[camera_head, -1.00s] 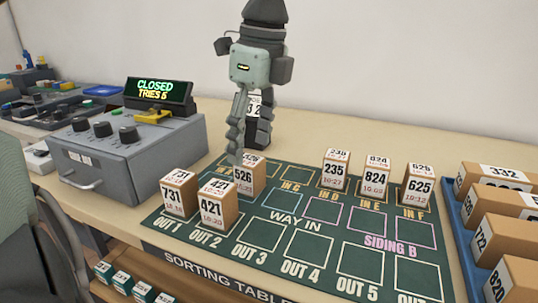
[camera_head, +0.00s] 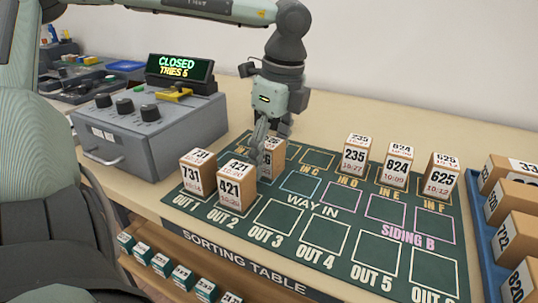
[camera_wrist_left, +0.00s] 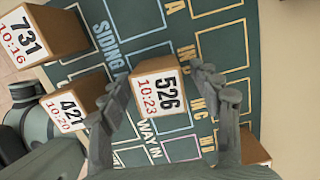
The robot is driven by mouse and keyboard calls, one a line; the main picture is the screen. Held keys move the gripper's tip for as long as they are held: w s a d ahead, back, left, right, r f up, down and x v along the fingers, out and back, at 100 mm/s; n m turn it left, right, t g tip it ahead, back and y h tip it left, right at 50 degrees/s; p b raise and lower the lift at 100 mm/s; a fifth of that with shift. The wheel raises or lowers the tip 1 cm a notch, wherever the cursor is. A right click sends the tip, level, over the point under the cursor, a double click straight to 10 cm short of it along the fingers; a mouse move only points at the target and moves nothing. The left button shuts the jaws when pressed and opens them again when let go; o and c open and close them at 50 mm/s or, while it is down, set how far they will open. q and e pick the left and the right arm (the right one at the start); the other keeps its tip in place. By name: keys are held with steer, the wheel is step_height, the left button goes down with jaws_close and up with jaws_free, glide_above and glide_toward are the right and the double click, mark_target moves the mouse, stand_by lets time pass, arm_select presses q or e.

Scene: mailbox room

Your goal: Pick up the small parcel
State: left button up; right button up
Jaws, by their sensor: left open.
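The parcel labelled 526 (camera_wrist_left: 158,92) stands on the green sorting mat (camera_head: 274,217). In the head view this parcel (camera_head: 277,162) is partly hidden by my left gripper (camera_head: 262,148), which reaches down over it from behind. In the left wrist view my left gripper (camera_wrist_left: 163,95) is open, with a finger on either side of the parcel. I cannot tell whether the fingers touch it. Parcel 421 (camera_head: 236,186) and parcel 731 (camera_head: 197,173) stand close by on its left. My right gripper is not in view.
Parcels 235 (camera_head: 355,155), 824 (camera_head: 397,166) and 625 (camera_head: 441,177) stand at the mat's right. A grey console (camera_head: 150,128) with knobs and a "CLOSED TRIES 5" display (camera_head: 179,69) is at the left. A blue tray (camera_head: 479,219) of parcels is at the right edge.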

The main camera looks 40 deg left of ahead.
arm_select(q)
steer(key=shift+c, duration=0.6)
steer(key=c, duration=1.2)
